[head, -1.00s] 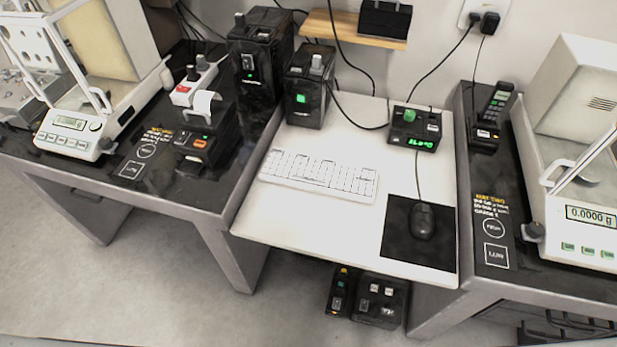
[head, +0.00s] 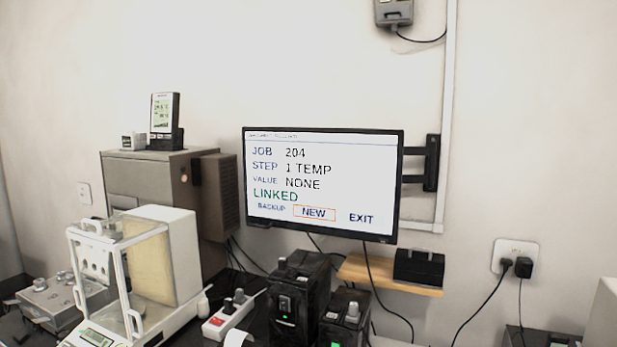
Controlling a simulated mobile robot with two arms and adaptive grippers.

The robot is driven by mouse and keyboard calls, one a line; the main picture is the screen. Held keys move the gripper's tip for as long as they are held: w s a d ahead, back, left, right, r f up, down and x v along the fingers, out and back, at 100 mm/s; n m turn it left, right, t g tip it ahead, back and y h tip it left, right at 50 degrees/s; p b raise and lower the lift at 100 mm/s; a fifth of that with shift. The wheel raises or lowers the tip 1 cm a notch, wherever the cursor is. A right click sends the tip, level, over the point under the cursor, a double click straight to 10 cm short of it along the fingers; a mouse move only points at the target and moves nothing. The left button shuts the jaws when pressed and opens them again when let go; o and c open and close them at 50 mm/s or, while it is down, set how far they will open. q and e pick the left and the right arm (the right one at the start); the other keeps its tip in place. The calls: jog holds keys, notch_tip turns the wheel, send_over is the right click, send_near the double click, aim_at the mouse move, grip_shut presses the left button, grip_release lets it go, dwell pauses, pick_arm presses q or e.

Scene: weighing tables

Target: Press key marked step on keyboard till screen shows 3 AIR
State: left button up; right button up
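The screen (head: 318,180) hangs on the wall in the middle of the head view. It reads JOB 204, STEP 1 TEMP, VALUE NONE and LINKED in green. Along its bottom are BACKUP, NEW in an orange box, and EXIT. The keyboard is out of view below the present picture. Neither of my grippers shows.
A balance with a glass shield (head: 120,270) stands at lower left, beside a white power strip (head: 228,315). Two black boxes (head: 298,290) (head: 343,318) stand below the screen. A wooden shelf (head: 385,276) holds a black box (head: 419,267). A wall socket (head: 515,256) is at right.

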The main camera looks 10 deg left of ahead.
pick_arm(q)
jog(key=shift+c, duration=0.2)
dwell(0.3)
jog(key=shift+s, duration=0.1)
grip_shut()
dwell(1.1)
